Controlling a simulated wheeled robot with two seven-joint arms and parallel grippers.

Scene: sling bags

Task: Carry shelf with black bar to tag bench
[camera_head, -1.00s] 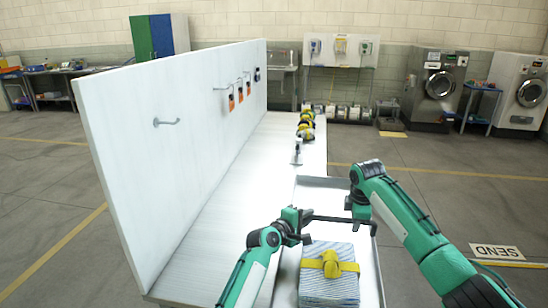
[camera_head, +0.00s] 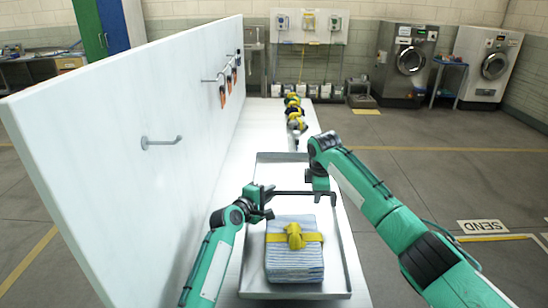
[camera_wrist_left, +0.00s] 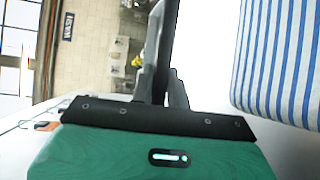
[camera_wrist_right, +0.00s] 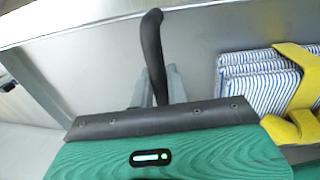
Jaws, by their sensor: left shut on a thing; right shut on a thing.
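A grey metal shelf tray (camera_head: 347,262) carries a striped folded cloth bundle (camera_head: 294,262) tied with a yellow strap (camera_head: 293,237). A black bar (camera_head: 292,193) spans the tray above the bundle's far side. My left gripper (camera_head: 264,198) is shut on the bar's left end, and my right gripper (camera_head: 318,184) is shut on its right end. The bar shows between the fingers in the left wrist view (camera_wrist_left: 160,50) and the right wrist view (camera_wrist_right: 153,55). A long white bench (camera_head: 262,130) runs beside the tall panel; I cannot tell whether the tray touches it.
A tall white panel (camera_head: 130,140) stands close on the left, with hooks (camera_head: 162,142) and orange tags (camera_head: 222,95). Several yellow and black items (camera_head: 295,115) lie on the bench's far part. Open floor (camera_head: 420,170) lies right, with a SEND sign (camera_head: 483,226). Washers (camera_head: 405,60) stand behind.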

